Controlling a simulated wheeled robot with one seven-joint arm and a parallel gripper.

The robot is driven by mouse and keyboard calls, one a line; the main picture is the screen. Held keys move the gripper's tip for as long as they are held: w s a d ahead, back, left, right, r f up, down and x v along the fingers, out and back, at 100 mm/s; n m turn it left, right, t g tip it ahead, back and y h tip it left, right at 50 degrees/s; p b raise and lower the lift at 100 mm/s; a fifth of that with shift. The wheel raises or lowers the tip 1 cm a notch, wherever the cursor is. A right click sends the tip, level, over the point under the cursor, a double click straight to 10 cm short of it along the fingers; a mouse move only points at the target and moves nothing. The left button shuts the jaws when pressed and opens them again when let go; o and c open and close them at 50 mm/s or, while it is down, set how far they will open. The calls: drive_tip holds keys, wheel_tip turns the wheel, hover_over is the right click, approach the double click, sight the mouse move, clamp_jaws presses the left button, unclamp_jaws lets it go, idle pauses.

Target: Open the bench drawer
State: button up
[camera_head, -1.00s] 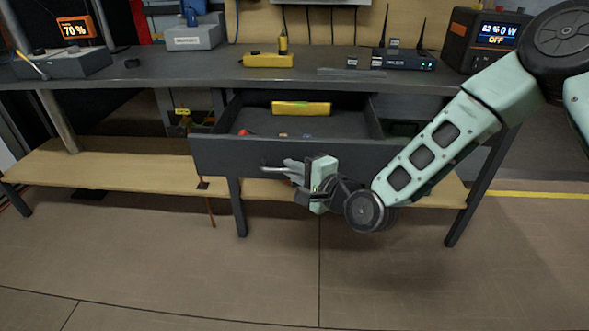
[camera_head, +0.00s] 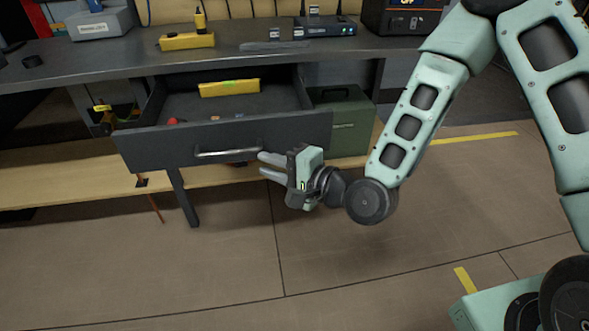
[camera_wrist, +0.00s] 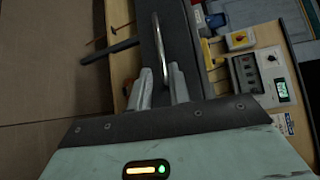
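The bench drawer (camera_head: 220,139) stands pulled out from under the bench top, its inside visible. Its front carries a metal bar handle (camera_head: 228,152), which also shows in the wrist view (camera_wrist: 160,48). My gripper (camera_head: 261,163) is at the right end of the handle, in front of the drawer face. Its two fingers are apart, with a gap between them in the wrist view (camera_wrist: 160,80). The handle's near end shows close to that gap; I cannot tell whether the fingers touch it. Nothing appears gripped.
A yellow item (camera_head: 229,89) and small parts lie in the drawer. A green box (camera_head: 347,122) stands right of the drawer on the wooden lower shelf (camera_head: 60,172). The bench top (camera_head: 105,66) holds a yellow power strip (camera_head: 187,41) and a router (camera_head: 325,27). The floor in front is clear.

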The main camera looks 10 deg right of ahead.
drive_tip(key=p+v, duration=0.5)
drive_tip(key=p, duration=0.2)
drive_tip(key=shift+s+d+r+p, duration=0.1)
drive_tip(key=shift+s+d+p, duration=0.1)
drive_tip(key=shift+s+p, duration=0.15)
